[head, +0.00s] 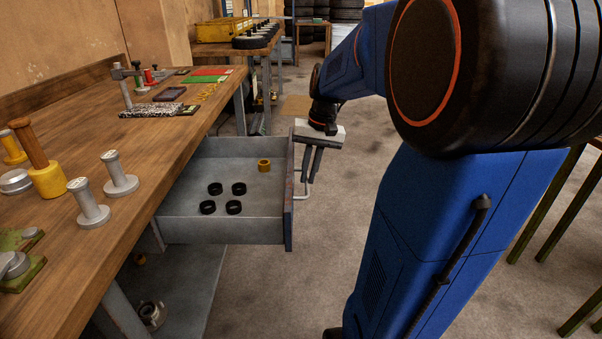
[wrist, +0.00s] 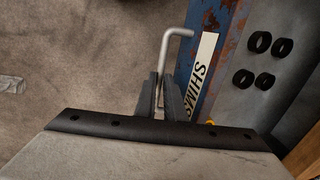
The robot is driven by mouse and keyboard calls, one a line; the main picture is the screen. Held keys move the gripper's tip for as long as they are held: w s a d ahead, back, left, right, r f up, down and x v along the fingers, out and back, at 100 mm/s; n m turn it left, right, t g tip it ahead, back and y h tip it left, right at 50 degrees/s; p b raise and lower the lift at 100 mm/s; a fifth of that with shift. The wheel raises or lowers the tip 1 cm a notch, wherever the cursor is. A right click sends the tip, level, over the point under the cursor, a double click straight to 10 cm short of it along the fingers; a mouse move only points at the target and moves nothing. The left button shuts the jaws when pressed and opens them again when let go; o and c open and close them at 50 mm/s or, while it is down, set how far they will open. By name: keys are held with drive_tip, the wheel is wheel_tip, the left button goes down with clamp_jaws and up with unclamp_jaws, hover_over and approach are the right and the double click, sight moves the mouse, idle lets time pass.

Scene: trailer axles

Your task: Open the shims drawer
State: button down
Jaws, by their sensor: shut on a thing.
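The shims drawer (head: 225,229) is grey, hangs under the wooden workbench and stands pulled well out. Its blue, rusty front carries a white label reading SHIMS (wrist: 203,75) in the wrist view. Several black rings (head: 234,207) and one brass ring (head: 264,165) lie inside. My gripper (head: 311,181) is at the outer side of the drawer front, pointing down. In the wrist view its fingers (wrist: 160,95) are shut on the grey bar handle (wrist: 165,50). Part of the handle is hidden between the fingers.
The wooden workbench (head: 150,150) at left holds grey pegs (head: 120,175), a yellow-based tool (head: 47,178) and a green fixture (head: 22,262). A lower shelf (head: 185,285) lies under the drawer. The floor right of the drawer front is clear up to my arm.

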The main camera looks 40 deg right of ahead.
drive_tip(key=shift+d, duration=0.1)
drive_tip(key=c, duration=1.8)
unclamp_jaws()
drive_tip(key=shift+c, duration=0.2)
wheel_tip(320, 180, up, 17)
drive_tip(key=s+d, duration=0.2)
drive_tip(key=shift+d, duration=0.3)
